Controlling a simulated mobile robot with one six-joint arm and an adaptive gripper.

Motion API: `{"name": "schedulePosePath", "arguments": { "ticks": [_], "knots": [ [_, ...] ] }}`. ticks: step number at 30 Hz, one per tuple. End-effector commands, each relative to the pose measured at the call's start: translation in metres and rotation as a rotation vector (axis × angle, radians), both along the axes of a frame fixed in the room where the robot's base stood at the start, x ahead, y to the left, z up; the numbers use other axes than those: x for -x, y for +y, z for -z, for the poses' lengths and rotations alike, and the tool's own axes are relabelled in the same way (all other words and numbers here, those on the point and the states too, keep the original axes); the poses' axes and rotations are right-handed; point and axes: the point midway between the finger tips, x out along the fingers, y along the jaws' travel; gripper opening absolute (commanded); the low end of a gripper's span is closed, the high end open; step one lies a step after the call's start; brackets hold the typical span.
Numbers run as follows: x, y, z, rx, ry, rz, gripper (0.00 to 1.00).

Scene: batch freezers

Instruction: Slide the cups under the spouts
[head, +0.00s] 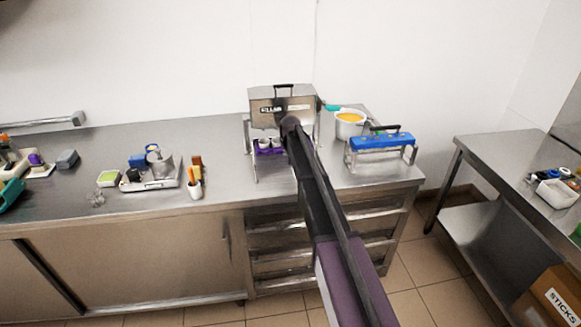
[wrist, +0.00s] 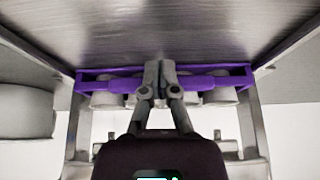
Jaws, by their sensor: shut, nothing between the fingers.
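A metal dispenser box on legs (head: 282,105) stands on the counter. Below it is a purple rack (head: 268,150) holding pale cups (head: 264,143), partly hidden by my arm. In the wrist view the purple rack (wrist: 205,83) spans between the metal legs, with several pale cups (wrist: 218,97) in a row along it. My gripper (wrist: 160,66) is shut and empty, its fingertips overlapping the middle of the rack. I cannot tell whether they touch it. In the head view my gripper is hidden behind my arm at the dispenser. The spouts are not clearly visible.
To the dispenser's right stand a pot with orange contents (head: 350,124) and a blue-topped metal stand (head: 382,142). To its left are a tray with a metal pot (head: 160,162) and an orange-handled tool holder (head: 194,189). The counter between the tools and dispenser is clear.

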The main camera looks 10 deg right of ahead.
Motion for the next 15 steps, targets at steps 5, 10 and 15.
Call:
{"name": "schedulePosePath", "arguments": {
  "ticks": [5, 10, 15],
  "knots": [
    [-0.007, 0.000, 0.000, 0.000, 0.000, 0.000, 0.00],
    [-0.013, 0.000, 0.000, 0.000, 0.000, 0.000, 0.00],
    [-0.019, 0.000, 0.000, 0.000, 0.000, 0.000, 0.00]
  ]
}}
